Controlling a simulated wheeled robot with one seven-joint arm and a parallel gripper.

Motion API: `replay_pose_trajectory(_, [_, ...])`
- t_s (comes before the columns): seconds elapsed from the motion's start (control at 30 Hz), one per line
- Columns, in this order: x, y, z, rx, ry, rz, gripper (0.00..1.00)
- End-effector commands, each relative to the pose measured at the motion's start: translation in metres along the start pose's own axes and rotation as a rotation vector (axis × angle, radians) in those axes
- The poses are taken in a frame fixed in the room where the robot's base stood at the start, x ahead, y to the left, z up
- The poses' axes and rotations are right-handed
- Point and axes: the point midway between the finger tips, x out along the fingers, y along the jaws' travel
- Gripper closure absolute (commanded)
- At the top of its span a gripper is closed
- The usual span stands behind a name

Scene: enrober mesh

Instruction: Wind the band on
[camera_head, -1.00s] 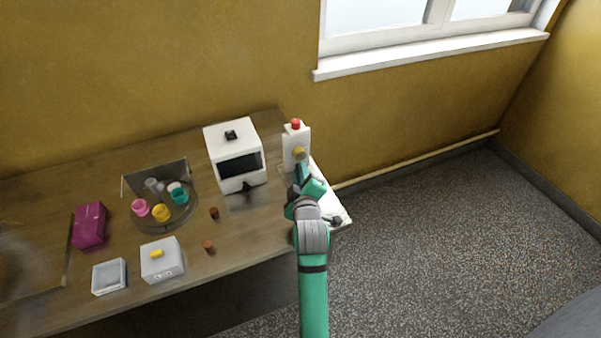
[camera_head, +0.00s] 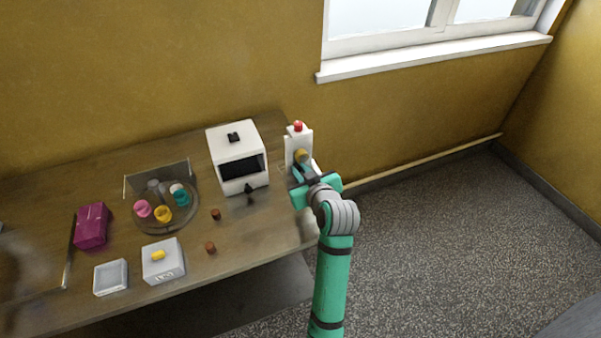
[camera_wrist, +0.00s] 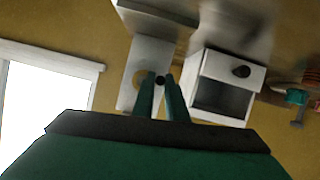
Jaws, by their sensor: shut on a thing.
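A white upright panel (camera_head: 291,142) with a red button (camera_head: 298,126) on top stands at the table's right end. It carries a round yellow-brown hub (camera_head: 302,156), which also shows in the wrist view (camera_wrist: 139,77). My gripper (camera_head: 299,172) is at the panel, just below the hub. In the wrist view my gripper (camera_wrist: 160,86) has its two fingers close together on a small dark round knob (camera_wrist: 160,79) beside the hub. My fingers hide part of the knob and hub. I cannot make out the band.
A white machine (camera_head: 234,142) with a dark opening stands left of the panel. Further left are a round tray (camera_head: 178,224) with several coloured cups, a magenta box (camera_head: 92,226), a grey box with a yellow knob (camera_head: 165,267) and brown pieces (camera_head: 210,248). Floor (camera_head: 430,240) lies open at right.

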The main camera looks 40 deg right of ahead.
Motion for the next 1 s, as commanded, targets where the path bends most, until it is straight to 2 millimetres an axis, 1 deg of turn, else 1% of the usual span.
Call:
replay_pose_trajectory(0.47, [-0.004, 0.004, -0.009, 0.421, -0.004, -0.174, 1.0])
replay_pose_trajectory(1.0, [-0.008, 0.015, -0.018, 0.889, 0.0, -0.363, 1.0])
